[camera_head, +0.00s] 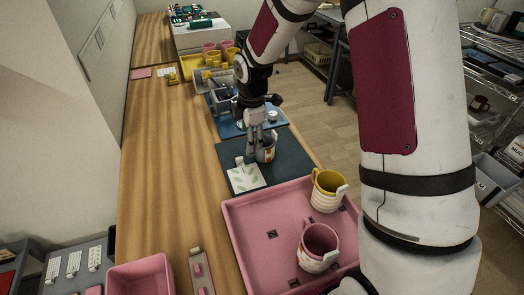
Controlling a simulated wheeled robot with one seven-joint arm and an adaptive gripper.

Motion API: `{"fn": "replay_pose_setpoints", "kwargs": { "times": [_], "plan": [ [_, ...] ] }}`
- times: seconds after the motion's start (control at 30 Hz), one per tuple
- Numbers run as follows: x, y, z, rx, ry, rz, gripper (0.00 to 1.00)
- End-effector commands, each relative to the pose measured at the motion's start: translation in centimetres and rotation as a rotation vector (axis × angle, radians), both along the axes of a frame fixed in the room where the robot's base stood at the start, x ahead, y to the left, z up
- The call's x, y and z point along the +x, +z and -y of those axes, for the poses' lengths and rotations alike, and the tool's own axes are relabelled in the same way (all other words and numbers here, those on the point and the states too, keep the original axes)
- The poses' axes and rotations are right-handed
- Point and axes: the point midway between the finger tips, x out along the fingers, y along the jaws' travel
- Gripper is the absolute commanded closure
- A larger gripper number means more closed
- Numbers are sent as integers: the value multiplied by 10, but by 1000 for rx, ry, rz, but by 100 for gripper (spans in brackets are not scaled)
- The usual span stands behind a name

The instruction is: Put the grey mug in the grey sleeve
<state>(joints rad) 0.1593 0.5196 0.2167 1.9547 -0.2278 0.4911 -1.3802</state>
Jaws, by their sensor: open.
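My gripper (257,150) points down over a dark mat (286,163), its fingers open at a small mug (267,154). The mug stands upright on the mat; it looks greyish with a lighter patterned band, and the fingers cover part of it. I cannot tell whether the fingers touch it. A grey device (222,97) stands on a blue mat (229,129) just beyond, partly behind my arm. I cannot make out which thing is the grey sleeve.
A white sheet with green leaves (249,177) lies at the dark mat's near edge. A pink tray (252,244) holds a yellow mug (327,196) and a pink mug (318,248), both banded. Pink and yellow things stand farther back. The wooden bench (165,170) is clear on the left.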

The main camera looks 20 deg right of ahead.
Motion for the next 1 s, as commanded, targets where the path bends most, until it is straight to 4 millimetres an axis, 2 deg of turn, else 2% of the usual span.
{"fn": "replay_pose_setpoints", "kwargs": {
  "times": [0.1, 0.37, 0.6, 0.73, 0.93, 0.97, 1.0],
  "plan": [
    [3, -16, 0, 0, 0, -1, 43],
    [7, -33, 2, 0, -1, -1, 43],
    [16, -65, 6, 0, 1, -2, 43],
    [18, -73, 6, -1, 0, -1, 43],
    [18, -73, 6, -1, -1, 0, 43],
    [18, -73, 6, -1, -1, 0, 45],
    [18, -73, 6, 0, -1, 0, 54]
  ]
}}
